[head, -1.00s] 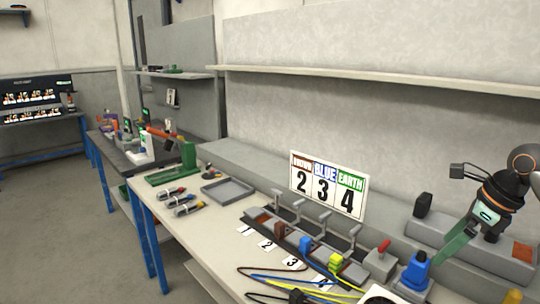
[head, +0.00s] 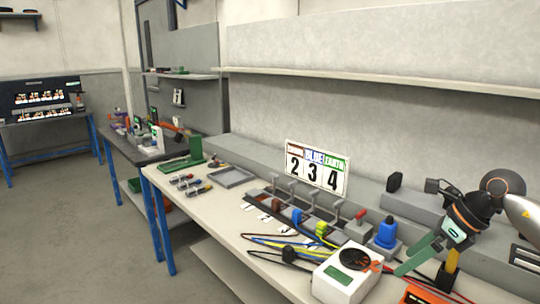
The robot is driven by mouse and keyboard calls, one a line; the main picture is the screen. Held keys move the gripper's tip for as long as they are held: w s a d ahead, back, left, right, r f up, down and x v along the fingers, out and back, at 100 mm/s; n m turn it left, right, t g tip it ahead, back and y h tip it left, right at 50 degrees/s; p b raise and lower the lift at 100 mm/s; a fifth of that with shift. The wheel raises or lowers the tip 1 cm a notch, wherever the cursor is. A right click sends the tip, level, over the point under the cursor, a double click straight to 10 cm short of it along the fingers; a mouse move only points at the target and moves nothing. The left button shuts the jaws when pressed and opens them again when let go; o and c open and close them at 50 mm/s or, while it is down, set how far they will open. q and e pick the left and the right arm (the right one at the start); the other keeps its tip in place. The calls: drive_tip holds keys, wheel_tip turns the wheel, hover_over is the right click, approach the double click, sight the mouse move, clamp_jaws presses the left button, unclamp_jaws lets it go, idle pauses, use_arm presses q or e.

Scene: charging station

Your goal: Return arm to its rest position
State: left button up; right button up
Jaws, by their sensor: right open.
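My right gripper (head: 404,259) is at the right of the head view, above the workbench (head: 192,212). Its two green fingers point down and to the left, apart, with nothing seen between them. The fingertips show just right of a white meter box (head: 338,284) with a dark dial. My right arm comes in from the right edge. My left gripper is not in view.
A blue plug-like block (head: 386,235) stands behind the gripper. A row of lever terminals with coloured blocks and a sign (head: 317,171) reading 2, 3, 4 run along the bench. Loose cables (head: 272,242) lie in front. A grey tray (head: 232,177) sits farther left.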

drive_tip(key=s+a+f+m+t+y+p, duration=0.15)
drive_tip(key=a+m+y, duration=0.4)
drive_tip(key=a, duration=0.65)
drive_tip(key=s+a+f+m+t+y+p, duration=0.1)
drive_tip(key=s+a+m+t+y+p, duration=0.15)
drive_tip(key=a+m+y, duration=0.6)
drive_tip(key=s+d+f+m+t+h+p, duration=0.25)
drive_tip(key=f+m+t+h, duration=0.85)
drive_tip(key=m, duration=0.8)
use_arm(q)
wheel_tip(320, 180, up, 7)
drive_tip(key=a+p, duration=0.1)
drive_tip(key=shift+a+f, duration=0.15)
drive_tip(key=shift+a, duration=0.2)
use_arm(e)
drive_tip(key=s+d+f+m+g+h, duration=0.3)
drive_tip(key=s+f+m+g+h, duration=0.3)
drive_tip(key=s+f, duration=0.8)
drive_tip(key=s+m+g, duration=0.2)
drive_tip(key=s+m, duration=0.1)
drive_tip(key=shift+d+f+m+g, duration=0.15)
drive_tip(key=shift+f+m+g, duration=0.05)
drive_tip(key=shift+m+g, duration=0.2)
